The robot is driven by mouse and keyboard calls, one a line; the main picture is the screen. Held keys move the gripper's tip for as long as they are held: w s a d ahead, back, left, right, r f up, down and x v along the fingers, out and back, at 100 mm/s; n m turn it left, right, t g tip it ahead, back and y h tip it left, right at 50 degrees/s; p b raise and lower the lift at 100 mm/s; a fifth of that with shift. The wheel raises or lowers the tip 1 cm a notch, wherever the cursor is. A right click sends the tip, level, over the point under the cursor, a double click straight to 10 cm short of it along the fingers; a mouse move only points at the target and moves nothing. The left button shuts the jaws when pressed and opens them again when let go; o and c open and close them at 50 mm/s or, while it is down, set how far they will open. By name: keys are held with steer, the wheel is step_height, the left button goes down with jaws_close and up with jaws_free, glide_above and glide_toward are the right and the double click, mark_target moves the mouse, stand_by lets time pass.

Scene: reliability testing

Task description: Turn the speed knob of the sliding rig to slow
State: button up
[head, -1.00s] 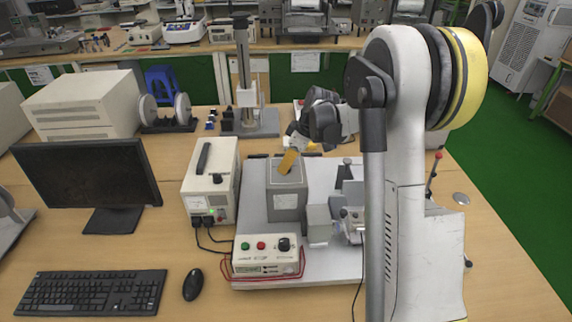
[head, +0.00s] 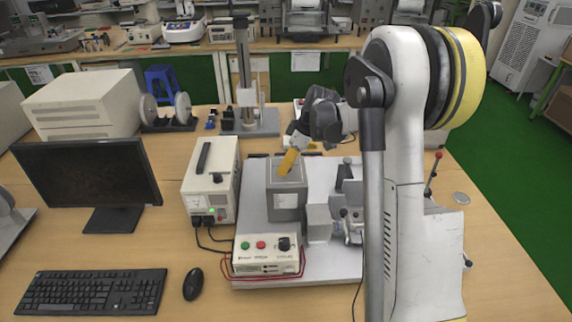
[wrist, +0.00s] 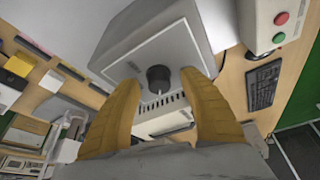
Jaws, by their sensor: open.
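A black round knob (wrist: 160,79) with a pale pointer line sits on the light panel of a grey box, seen in the wrist view. The grey box (head: 286,200) stands on the rig's base plate in the head view, with its knob hidden behind my finger. My gripper (wrist: 159,80) is open, its two yellow fingertips on either side of the knob. I cannot tell whether they touch it. In the head view my gripper (head: 287,168) comes down from the upper right over the box top.
A control box (head: 266,255) with green and red buttons and another black knob stands in front. A power supply (head: 211,180) is on the left. The rig's light base plate (head: 335,270) carries more metal parts on the right. A monitor (head: 88,172) and keyboard stand further left.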

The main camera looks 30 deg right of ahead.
steer(key=v, duration=1.2)
steer(key=shift+s+a, duration=0.1)
steer(key=s+a+r+m+t+h+b, duration=0.1)
steer(key=s+a+r+m, duration=0.15)
steer(key=s+a, duration=0.5)
steer(key=s+a+r+m+t+h, duration=0.1)
steer(key=s+a+m+h, duration=0.1)
steer(key=s+a+m, duration=0.5)
steer(key=s+a+f+t+b, duration=0.1)
steer(key=s+f, duration=0.3)
steer(key=s, duration=0.6)
steer(key=shift+s+a+f+t, duration=0.25)
steer(key=shift+s+a+t, duration=0.15)
steer(key=shift+t, duration=0.2)
steer(key=shift+c, duration=0.6)
